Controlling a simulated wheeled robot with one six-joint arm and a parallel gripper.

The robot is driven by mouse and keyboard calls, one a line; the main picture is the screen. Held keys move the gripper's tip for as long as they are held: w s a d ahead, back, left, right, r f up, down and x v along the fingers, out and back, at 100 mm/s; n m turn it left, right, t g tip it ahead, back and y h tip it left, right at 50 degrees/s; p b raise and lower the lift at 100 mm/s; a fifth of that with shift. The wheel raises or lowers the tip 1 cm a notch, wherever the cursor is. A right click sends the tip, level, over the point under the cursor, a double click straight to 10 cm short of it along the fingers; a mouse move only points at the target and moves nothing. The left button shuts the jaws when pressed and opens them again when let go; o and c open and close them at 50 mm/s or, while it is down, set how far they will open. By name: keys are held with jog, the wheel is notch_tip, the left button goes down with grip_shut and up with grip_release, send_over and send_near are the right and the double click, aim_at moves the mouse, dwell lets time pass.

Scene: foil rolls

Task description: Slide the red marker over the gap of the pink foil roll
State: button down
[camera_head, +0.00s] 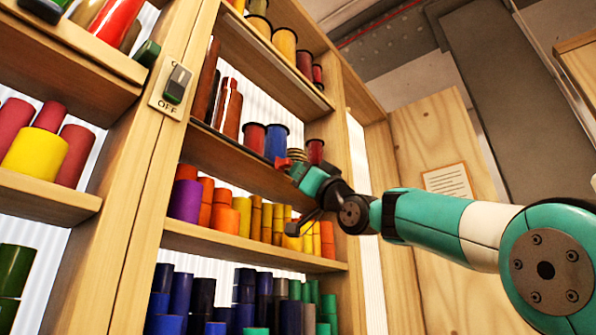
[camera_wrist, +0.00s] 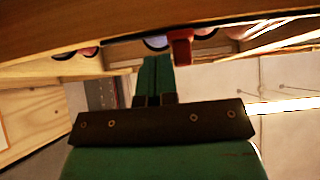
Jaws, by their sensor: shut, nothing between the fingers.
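The red marker (camera_head: 284,163) sits at the front edge of the middle shelf, just below the blue roll. In the wrist view the red marker (camera_wrist: 181,48) hangs at the shelf edge, just right of my fingertips. My gripper (camera_head: 297,171) is shut and empty, close beside the marker; I cannot tell whether they touch. The wrist view shows its green fingers (camera_wrist: 155,68) together, just under the edge. No roll is clearly pink: a dark red roll (camera_head: 254,138) stands left of the blue one, and another (camera_head: 315,151) stands right. The gap cannot be made out.
The blue roll (camera_head: 277,142) stands behind the marker. The middle shelf (camera_head: 235,163) has a dark front strip. Orange and yellow rolls (camera_head: 225,219) fill the shelf below, close to my wrist. A wooden upright with an OFF switch (camera_head: 174,90) stands left.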

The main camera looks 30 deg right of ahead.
jog(key=shift+s, duration=0.1)
jog(key=shift+s+d+b, duration=0.25)
jog(key=shift+s+b, duration=0.15)
jog(key=shift+s, duration=0.3)
jog(key=shift+s+d+b, duration=0.3)
jog(key=shift+s+b, duration=0.05)
jog(key=shift+s, duration=0.3)
jog(key=shift+s+d+b, duration=0.25)
jog(key=shift+s+b, duration=0.15)
jog(key=shift+s, duration=0.3)
jog(key=b+v, duration=0.5)
